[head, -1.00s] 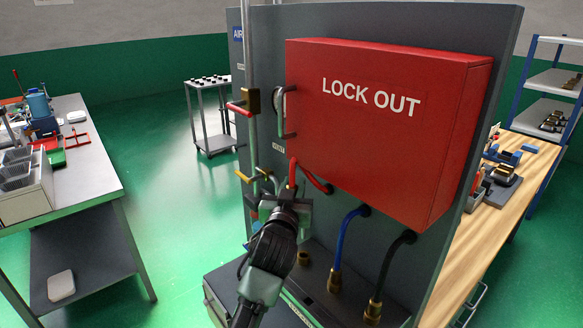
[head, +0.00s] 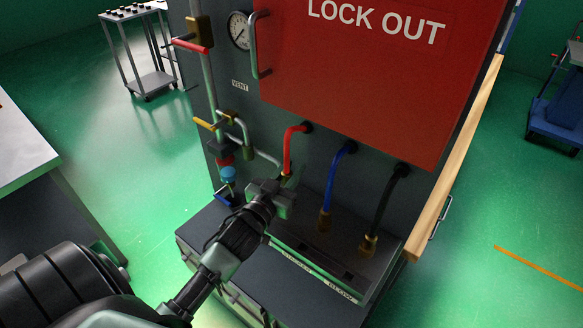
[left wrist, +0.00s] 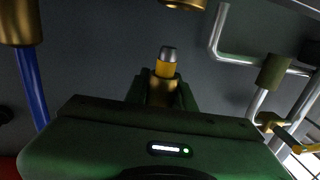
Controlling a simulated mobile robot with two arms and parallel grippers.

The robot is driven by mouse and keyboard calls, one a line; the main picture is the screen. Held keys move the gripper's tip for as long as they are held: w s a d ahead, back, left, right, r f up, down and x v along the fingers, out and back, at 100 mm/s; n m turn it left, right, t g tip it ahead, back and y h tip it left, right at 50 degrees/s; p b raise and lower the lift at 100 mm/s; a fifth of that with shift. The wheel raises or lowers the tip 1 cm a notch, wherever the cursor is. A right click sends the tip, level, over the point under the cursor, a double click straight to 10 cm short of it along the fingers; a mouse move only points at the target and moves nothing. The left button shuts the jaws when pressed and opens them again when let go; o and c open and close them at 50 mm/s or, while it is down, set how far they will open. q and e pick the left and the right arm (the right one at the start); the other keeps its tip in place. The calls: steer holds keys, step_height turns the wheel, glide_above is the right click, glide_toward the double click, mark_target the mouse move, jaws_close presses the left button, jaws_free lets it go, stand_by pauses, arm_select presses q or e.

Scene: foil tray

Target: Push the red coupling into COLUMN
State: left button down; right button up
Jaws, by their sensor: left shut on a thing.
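My left gripper (head: 287,187) is at the end of the red hose (head: 288,148), just above the bench at the panel's foot. In the left wrist view it is shut on the red coupling (left wrist: 165,68), a brass body with a yellow band and a steel tip. The tip points at a brass fitting (left wrist: 185,3) cut off by the top edge, with a gap between them. In the head view my gripper hides the coupling and what lies under it. I cannot read a COLUMN label. My right gripper is not in view.
The blue hose (head: 330,185) and black hose (head: 388,200) end in brass fittings on the bench, right of my gripper. Metal pipes with a yellow-handled valve (head: 208,124) stand close on its left. The red LOCK OUT box (head: 370,75) overhangs behind.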

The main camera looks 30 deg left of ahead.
arm_select(q)
steer(key=shift+a+f+b, duration=0.15)
steer(key=shift+f+b, duration=0.2)
steer(key=shift+f, duration=0.25)
steer(key=shift+f+b, duration=0.85)
steer(key=shift+f, duration=0.25)
steer(key=shift+f+b, duration=0.35)
steer(key=shift+b, duration=0.05)
steer(key=shift+f, duration=0.15)
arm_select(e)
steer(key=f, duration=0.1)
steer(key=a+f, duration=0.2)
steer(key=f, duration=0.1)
arm_select(q)
steer(key=shift+f, duration=0.15)
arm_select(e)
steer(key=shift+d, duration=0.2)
arm_select(q)
steer(key=shift+f+b, duration=0.25)
steer(key=shift+b, duration=0.05)
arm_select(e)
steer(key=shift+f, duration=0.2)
arm_select(q)
steer(key=shift+f, duration=0.25)
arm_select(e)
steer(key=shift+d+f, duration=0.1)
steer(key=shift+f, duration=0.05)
